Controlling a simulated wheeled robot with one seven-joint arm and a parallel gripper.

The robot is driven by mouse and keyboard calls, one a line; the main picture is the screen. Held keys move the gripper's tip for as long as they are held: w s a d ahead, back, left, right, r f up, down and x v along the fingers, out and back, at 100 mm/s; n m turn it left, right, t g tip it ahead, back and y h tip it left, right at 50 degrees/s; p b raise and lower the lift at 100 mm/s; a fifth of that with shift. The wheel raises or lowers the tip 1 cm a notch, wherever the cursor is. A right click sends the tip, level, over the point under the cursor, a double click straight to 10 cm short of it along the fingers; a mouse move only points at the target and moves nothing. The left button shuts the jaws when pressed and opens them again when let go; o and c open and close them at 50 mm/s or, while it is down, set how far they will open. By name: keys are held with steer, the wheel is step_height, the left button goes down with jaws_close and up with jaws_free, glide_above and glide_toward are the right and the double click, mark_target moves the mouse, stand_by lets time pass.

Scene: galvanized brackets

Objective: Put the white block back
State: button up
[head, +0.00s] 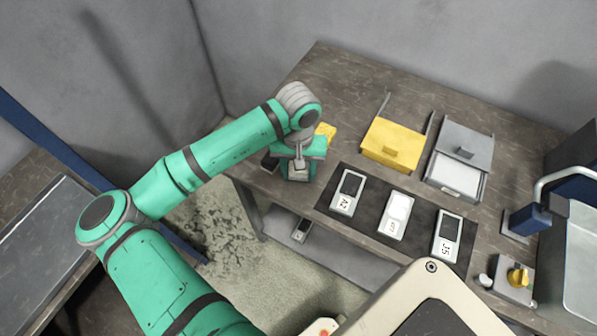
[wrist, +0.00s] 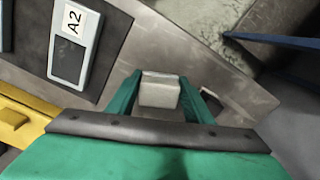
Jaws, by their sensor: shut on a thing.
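My gripper (head: 298,172) is above the left part of the worktop, pointing down. In the wrist view its two green fingers (wrist: 160,95) are shut on a white block (wrist: 160,92), one on each side. The block also shows in the head view (head: 298,168), partly hidden by the gripper. To the right of it, a dark mat (head: 372,228) bears three white-framed holders in a row. The A2 holder (head: 347,190) and the J5 holder (head: 447,237) have dark inner faces. The middle holder (head: 395,215) has a white inner face; its label is hard to read.
A yellow box (head: 393,140) and a grey box (head: 463,150) with a pale tray front stand behind the mat. A small yellow thing (head: 326,131) is behind my gripper. A lower shelf (head: 335,258) holds a small device.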

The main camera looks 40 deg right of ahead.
steer(key=shift+f, duration=0.4)
steer(key=shift+f, duration=0.2)
steer(key=o, duration=1)
step_height(320, 180, up, 12)
steer(key=shift+w+r, duration=0.1)
steer(key=shift+r, duration=0.15)
